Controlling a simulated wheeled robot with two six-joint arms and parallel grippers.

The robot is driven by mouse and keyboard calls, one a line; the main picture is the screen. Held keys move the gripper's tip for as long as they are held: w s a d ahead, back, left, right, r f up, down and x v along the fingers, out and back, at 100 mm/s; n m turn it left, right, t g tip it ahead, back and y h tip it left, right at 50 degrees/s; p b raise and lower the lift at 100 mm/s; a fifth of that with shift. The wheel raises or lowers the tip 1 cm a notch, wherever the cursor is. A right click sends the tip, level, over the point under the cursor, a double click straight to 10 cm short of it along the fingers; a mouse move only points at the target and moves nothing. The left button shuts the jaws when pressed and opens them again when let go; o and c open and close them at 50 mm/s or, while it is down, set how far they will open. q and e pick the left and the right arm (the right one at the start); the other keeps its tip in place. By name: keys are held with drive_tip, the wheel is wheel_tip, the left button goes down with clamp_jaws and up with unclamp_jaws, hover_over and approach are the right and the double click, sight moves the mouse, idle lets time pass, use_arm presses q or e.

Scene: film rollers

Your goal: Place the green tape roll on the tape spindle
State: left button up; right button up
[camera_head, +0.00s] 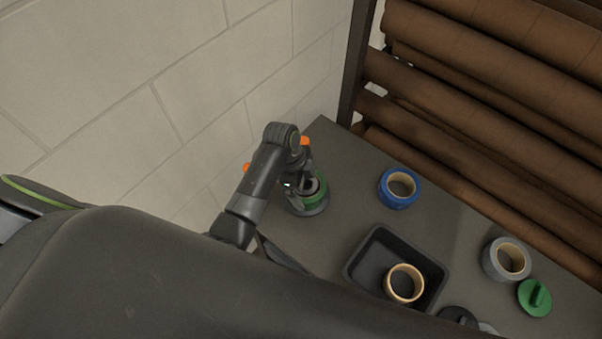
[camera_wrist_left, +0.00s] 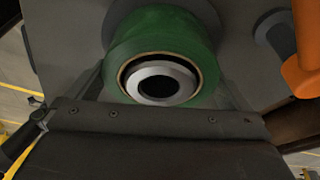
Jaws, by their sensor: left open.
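In the left wrist view, the green tape roll (camera_wrist_left: 205,42) is around the tape spindle (camera_wrist_left: 138,85), whose grey metal top shows inside the roll's core. In the head view, the spindle's grey base (camera_head: 309,211) shows under the roll, which looks level. My left gripper (camera_head: 303,181) is open, close above the roll and partly hiding it. Whether a finger touches the roll cannot be told. My right gripper is not in view.
A blue tape roll (camera_head: 399,189) lies right of the spindle. A black tray (camera_head: 361,272) holds a tan roll (camera_head: 404,284). Brown rolls (camera_head: 460,100) are racked behind; a block wall (camera_head: 140,100) stands left.

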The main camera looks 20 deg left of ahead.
use_arm(q)
drive_tip(key=v, duration=1.1)
drive_tip(key=shift+r, duration=0.4)
drive_tip(key=shift+a, duration=0.15)
